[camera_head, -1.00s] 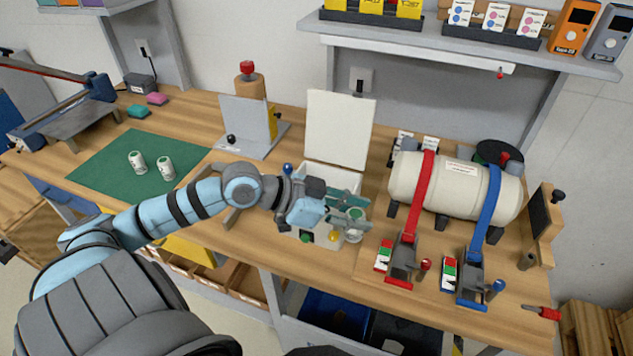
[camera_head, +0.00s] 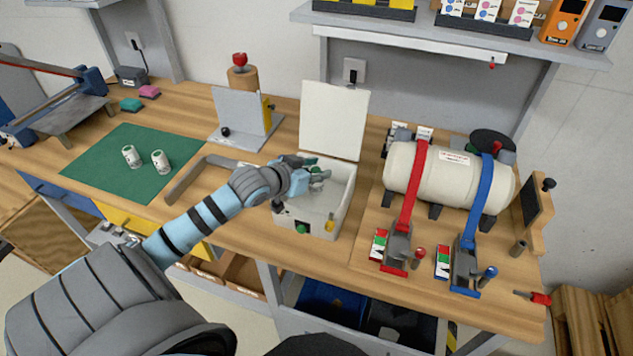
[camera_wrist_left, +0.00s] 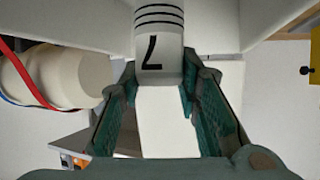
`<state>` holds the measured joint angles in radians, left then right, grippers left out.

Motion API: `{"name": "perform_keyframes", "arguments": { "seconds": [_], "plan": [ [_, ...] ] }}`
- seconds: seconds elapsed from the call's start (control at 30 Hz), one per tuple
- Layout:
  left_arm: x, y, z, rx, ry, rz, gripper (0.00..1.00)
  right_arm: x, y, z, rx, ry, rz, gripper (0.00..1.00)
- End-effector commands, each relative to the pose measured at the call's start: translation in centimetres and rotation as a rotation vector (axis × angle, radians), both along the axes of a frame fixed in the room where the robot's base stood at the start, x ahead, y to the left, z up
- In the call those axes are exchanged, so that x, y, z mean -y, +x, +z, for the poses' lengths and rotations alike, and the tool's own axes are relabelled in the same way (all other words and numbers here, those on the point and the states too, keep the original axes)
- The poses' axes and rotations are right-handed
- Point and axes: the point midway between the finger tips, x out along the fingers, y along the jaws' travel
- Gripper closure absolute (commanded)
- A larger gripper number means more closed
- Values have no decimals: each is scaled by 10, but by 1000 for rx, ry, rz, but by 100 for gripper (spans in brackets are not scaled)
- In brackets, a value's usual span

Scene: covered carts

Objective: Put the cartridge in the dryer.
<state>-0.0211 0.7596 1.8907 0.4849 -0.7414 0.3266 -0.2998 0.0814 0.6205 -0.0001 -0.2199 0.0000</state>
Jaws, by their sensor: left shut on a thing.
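A white box with its lid raised, which looks like the dryer (camera_head: 345,205), stands on the bench in the head view. My left gripper (camera_head: 312,170) is over the open box, near its back-left part. In the left wrist view my left gripper (camera_wrist_left: 165,110) is shut on the white cartridge (camera_wrist_left: 160,55), which has black rings and a dark 7. In the head view the fingers mostly hide the cartridge. Two more white cartridges stand on the green mat (camera_head: 105,178): one to the left (camera_head: 131,156), one to the right (camera_head: 160,161). My right gripper is not in view.
The raised lid (camera_head: 334,120) stands behind the box opening. A cream tank (camera_head: 440,180) with red and blue straps stands to the right. A grey stand (camera_head: 240,120) is at the back left. Green and yellow knobs sit on the box's front.

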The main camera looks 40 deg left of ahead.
Motion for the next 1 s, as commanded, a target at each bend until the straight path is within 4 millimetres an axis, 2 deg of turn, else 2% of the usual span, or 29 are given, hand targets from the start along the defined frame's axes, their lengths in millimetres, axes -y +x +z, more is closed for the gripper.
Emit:
{"name": "perform_keyframes", "arguments": {
  "seconds": [0.23, 0.5, 0.53, 0.63, 1.0],
  "plan": [
    [0, -1, -43, -2, -1, 0, 100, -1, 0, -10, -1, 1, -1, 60],
    [0, 0, -45, -1, 0, -1, 100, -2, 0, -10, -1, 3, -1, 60],
    [0, 0, -45, -1, 0, -1, 66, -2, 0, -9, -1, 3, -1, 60],
    [0, 0, -44, -1, 0, -1, 50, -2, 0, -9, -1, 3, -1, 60],
    [0, -3, -41, -1, 3, -1, 50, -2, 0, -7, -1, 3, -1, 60]
  ]
}}
